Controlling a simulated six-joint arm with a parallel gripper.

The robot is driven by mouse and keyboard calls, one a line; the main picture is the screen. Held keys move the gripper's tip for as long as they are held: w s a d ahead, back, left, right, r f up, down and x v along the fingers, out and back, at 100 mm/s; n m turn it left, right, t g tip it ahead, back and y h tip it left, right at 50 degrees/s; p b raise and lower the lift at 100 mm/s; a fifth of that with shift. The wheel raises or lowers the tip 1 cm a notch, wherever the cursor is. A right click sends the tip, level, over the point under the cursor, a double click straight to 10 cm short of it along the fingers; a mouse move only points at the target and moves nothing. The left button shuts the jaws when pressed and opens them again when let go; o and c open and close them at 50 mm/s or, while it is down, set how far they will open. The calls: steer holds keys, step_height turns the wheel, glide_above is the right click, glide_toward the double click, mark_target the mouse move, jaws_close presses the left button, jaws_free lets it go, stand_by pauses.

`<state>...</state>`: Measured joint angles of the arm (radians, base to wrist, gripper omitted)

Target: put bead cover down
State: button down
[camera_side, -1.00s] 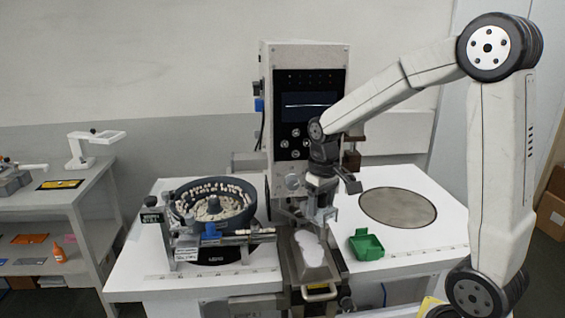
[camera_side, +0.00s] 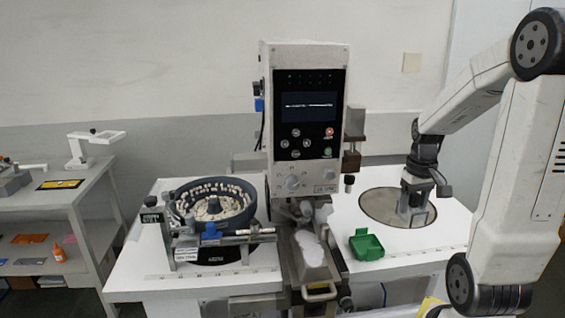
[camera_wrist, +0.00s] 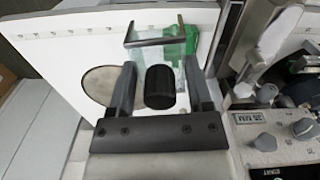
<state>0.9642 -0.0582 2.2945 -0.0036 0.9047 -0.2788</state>
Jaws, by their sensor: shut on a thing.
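My gripper (camera_side: 415,190) points down over the round grey disc (camera_side: 372,207) on the right of the white table. In the wrist view my gripper (camera_wrist: 160,85) is shut on a black cylindrical piece, which appears to be the knob of the bead cover (camera_wrist: 137,48). The cover looks clear, with a grey angled metal edge. In the side view the cover (camera_side: 412,216) shows small and pale below my fingers. I cannot tell whether it touches the disc. The wrist view also shows part of the disc (camera_wrist: 99,85).
A green open box (camera_side: 367,246) stands left of the disc, near the front. The machine with a screen and buttons (camera_side: 308,110) rises at the centre, with a metal tray of white material (camera_side: 313,255) before it. A bowl of beads (camera_side: 213,203) is at left.

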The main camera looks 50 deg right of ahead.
steer(key=s+f+m, duration=0.1)
steer(key=s+f, duration=0.3)
steer(key=f, duration=0.1)
steer(key=shift+s+d+f, duration=0.15)
steer(key=shift+d, duration=0.3)
steer(key=shift+d, duration=0.1)
steer(key=w+d+f, duration=0.8)
steer(key=d, duration=0.1)
steer(key=shift+w+d+f, duration=0.1)
steer(key=shift+w+f, duration=0.15)
steer(key=shift+w+d+f, duration=0.25)
steer(key=shift+d+f, duration=0.05)
steer(key=shift+f, duration=0.1)
stand_by(0.3)
